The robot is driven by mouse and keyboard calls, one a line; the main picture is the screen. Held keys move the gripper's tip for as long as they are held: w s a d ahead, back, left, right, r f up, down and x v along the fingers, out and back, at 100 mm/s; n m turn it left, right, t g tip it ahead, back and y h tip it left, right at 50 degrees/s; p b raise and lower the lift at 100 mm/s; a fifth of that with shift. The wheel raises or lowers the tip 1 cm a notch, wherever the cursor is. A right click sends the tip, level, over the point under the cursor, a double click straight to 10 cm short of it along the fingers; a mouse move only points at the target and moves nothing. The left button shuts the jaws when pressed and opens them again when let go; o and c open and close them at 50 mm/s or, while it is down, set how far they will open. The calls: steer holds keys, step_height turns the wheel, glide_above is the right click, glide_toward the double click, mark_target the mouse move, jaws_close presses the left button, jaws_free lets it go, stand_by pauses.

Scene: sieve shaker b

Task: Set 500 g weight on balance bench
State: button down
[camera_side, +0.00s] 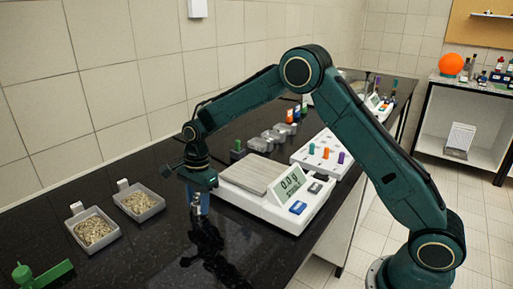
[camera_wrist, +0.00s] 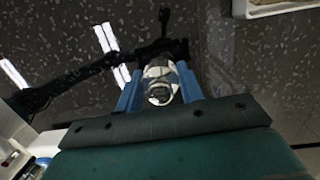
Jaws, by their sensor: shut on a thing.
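My gripper (camera_side: 199,208) points down over the black bench, just left of the balance. In the wrist view its blue fingers (camera_wrist: 160,90) are shut on a silvery metal weight (camera_wrist: 159,76) with a knob. Its marking cannot be read, and the fingers largely hide it in the side view. I cannot tell whether it touches the bench. The white balance (camera_side: 262,209) has a bare grey metal pan (camera_side: 253,174) and a display (camera_side: 289,184) reading 0.0 g. A corner of the balance shows at lower left in the wrist view (camera_wrist: 14,132).
Two grey trays of grain, one nearer (camera_side: 82,240) and one farther (camera_side: 150,211), stand left of my gripper. A green object (camera_side: 45,273) lies at the front left. Behind the balance are metal pieces (camera_side: 262,144) and a white rack (camera_side: 307,158) with coloured pegs.

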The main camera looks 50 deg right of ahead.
steer(key=c, duration=0.9)
jaws_free()
steer(key=shift+f, duration=0.1)
step_height(320, 180, up, 12)
steer(key=d, duration=0.1)
steer(key=shift+d, duration=0.25)
